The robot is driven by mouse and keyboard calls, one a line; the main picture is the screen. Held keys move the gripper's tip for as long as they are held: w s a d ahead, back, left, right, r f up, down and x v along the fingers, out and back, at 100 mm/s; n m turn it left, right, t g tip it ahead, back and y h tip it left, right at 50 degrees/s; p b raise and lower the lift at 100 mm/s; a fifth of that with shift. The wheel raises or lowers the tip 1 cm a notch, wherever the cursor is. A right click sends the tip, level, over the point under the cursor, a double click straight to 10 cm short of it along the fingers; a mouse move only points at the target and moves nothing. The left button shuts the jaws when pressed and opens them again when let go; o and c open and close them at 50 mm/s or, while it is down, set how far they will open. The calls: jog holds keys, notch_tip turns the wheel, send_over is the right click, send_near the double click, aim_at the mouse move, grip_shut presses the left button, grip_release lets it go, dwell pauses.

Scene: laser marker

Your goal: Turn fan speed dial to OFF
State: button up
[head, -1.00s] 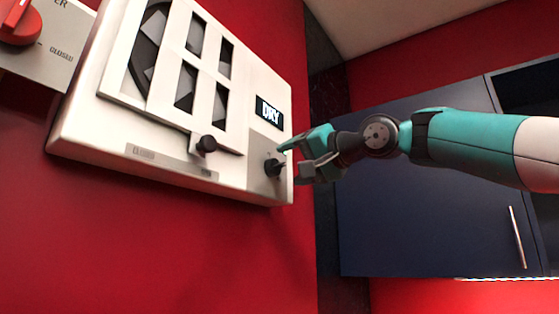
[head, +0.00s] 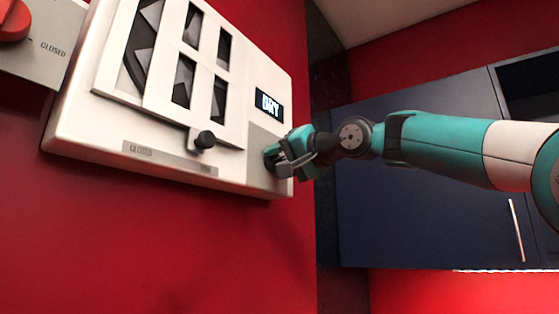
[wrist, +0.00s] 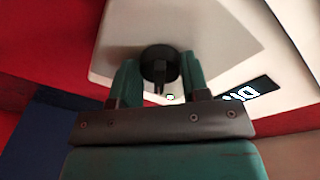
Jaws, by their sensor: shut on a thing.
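The fan speed dial (wrist: 160,66) is a round black knob with a raised grip bar, on a grey plate at the lower right of a white wall unit (head: 235,178). My gripper (head: 272,158) is at the dial in the head view and hides most of it. In the wrist view my gripper (wrist: 161,80) has its teal fingers on both sides of the dial, shut on it. The dial's setting marks are mostly hidden.
A red knob (head: 14,22) on another plate is at the far left. Dark blue cabinets (head: 420,200) stand to the right behind my arm.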

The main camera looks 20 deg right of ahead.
jog(key=n+b, duration=0.1)
jog(key=n, duration=0.1)
jog(key=shift+f+n+b, duration=0.25)
jog(key=shift+n+b, duration=0.05)
jog(key=shift+b, duration=0.05)
jog(key=n+b, duration=0.1)
jog(key=n, duration=0.1)
jog(key=shift+w+n+t, duration=0.1)
jog(key=shift+n+t, duration=0.2)
jog(key=shift+n, duration=0.1)
jog(key=n+b, duration=0.1)
jog(key=n, duration=0.2)
jog(key=shift+d+n+y, duration=0.15)
jog(key=shift+n+y, duration=0.15)
jog(key=shift+n+y+b, duration=0.4)
jog(key=shift+n+b, duration=0.2)
jog(key=shift+n, duration=1.1)
jog(key=o, duration=0.9)
jog(key=shift+r, duration=0.1)
jog(key=shift+d, duration=0.1)
